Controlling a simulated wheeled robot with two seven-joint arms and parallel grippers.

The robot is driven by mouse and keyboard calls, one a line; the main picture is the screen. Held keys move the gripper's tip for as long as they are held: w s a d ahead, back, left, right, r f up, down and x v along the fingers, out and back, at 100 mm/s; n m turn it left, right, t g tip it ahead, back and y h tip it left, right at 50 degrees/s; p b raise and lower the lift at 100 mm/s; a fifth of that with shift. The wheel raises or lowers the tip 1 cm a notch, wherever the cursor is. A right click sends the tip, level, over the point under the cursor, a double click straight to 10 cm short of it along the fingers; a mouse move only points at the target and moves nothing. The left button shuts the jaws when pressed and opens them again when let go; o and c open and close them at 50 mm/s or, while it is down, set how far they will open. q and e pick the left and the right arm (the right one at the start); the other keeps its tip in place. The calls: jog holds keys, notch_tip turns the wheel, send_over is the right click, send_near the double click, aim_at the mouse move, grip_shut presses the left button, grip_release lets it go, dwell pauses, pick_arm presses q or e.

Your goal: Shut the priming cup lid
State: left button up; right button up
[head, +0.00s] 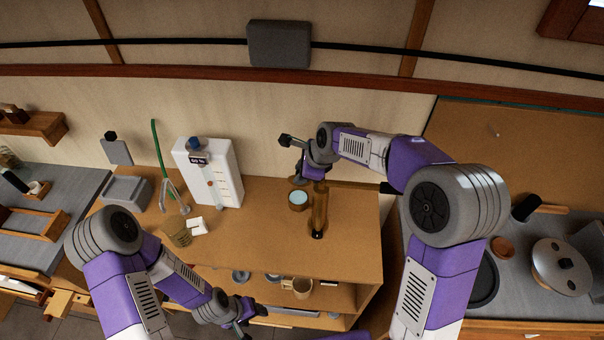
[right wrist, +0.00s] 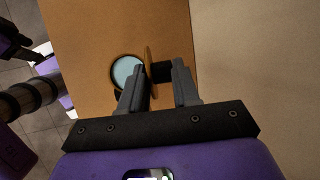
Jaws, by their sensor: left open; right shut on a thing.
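The priming cup (head: 298,200) is a small round cup with pale blue inside, standing on the wooden counter. It also shows in the right wrist view (right wrist: 127,72), with its mouth uncovered. Its lid (right wrist: 150,62) is a thin brown disc standing on edge beside the mouth, with a black knob (right wrist: 162,72) on the side away from the cup. My right gripper (head: 299,176) is shut on the lid; its fingers (right wrist: 160,84) are on either side of the knob. My left gripper (head: 245,318) is open and empty, low in front of the counter.
A brown upright cylinder (head: 319,208) stands just right of the cup. A white dispenser box (head: 212,172), a brown tumbler (head: 177,233) and a grey tray (head: 127,190) are to the left. A mug (head: 298,288) sits on the shelf below. The counter right of the cylinder is clear.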

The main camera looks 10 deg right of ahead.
jog(key=shift+s+a+t+b, duration=0.1)
jog(key=shift+s+t+b, duration=0.1)
jog(key=shift+t+b, duration=0.2)
jog(key=shift+s, duration=0.1)
dwell(0.5)
jog(key=o, duration=0.9)
jog(key=v, duration=0.7)
jog(key=shift+s+r, duration=0.2)
jog(key=shift+s, duration=0.05)
